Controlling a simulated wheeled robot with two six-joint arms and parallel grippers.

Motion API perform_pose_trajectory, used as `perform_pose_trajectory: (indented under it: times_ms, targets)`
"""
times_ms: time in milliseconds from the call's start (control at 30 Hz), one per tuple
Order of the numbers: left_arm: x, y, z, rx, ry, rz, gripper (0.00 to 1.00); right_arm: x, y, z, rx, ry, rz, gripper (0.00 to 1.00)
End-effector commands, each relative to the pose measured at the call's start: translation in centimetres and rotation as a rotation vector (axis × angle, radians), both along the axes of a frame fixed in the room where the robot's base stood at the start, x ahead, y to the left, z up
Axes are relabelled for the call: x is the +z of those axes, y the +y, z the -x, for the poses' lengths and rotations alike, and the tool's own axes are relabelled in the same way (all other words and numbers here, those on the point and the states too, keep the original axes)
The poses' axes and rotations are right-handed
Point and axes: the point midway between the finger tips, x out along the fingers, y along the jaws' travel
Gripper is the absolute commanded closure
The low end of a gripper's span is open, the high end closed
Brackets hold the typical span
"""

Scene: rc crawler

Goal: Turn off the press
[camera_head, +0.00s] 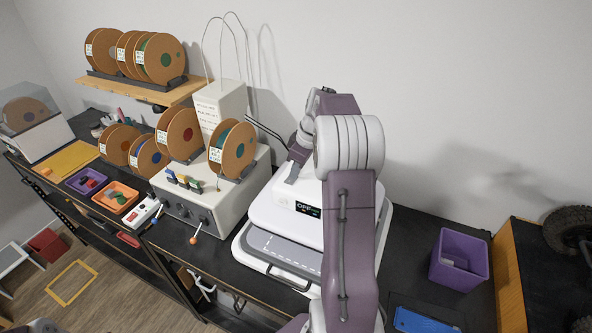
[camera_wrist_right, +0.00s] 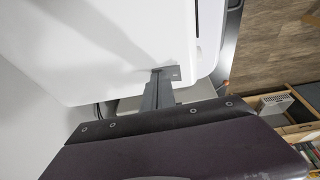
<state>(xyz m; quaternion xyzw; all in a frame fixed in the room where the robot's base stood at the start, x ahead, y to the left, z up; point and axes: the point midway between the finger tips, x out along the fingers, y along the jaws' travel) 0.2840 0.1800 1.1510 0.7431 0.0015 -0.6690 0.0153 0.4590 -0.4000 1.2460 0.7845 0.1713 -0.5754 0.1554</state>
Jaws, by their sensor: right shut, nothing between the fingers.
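The press (camera_head: 275,212) is a white machine with rounded edges at the middle of the black bench. Its small dark display (camera_head: 308,209) reads "OFF", with smaller green text beside it. A grey plate with a dashed outline and a front handle shows low at its front. My right gripper (camera_head: 292,174) points down at the back left part of the press top. In the right wrist view, the gripper (camera_wrist_right: 157,75) is shut and empty, its tips close against the white press (camera_wrist_right: 120,35); I cannot tell if they touch. My right arm hides the right part of the press. My left gripper is not in view.
A grey box machine (camera_head: 205,205) with spools and a white tower stands left of the press. A purple bin (camera_head: 460,262) and a blue item (camera_head: 422,321) are at the right. Small trays (camera_head: 115,197) line the left bench. Bare black bench shows right of my arm.

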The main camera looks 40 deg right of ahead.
Motion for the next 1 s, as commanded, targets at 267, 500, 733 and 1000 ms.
perform_pose_trajectory:
  times_ms: [267,500,733,1000]
  targets:
    - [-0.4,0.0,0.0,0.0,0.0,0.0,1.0,-0.3,0.5,0.4,0.002,0.009,-0.003,1.0]
    - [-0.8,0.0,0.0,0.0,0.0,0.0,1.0,-0.1,1.4,0.9,0.001,0.011,-0.004,1.0]
    - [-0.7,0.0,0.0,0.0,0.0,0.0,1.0,0.1,1.4,0.9,0.001,0.009,-0.004,1.0]
    - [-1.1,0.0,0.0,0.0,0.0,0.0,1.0,3.0,1.1,1.7,0.001,0.003,0.001,1.0]
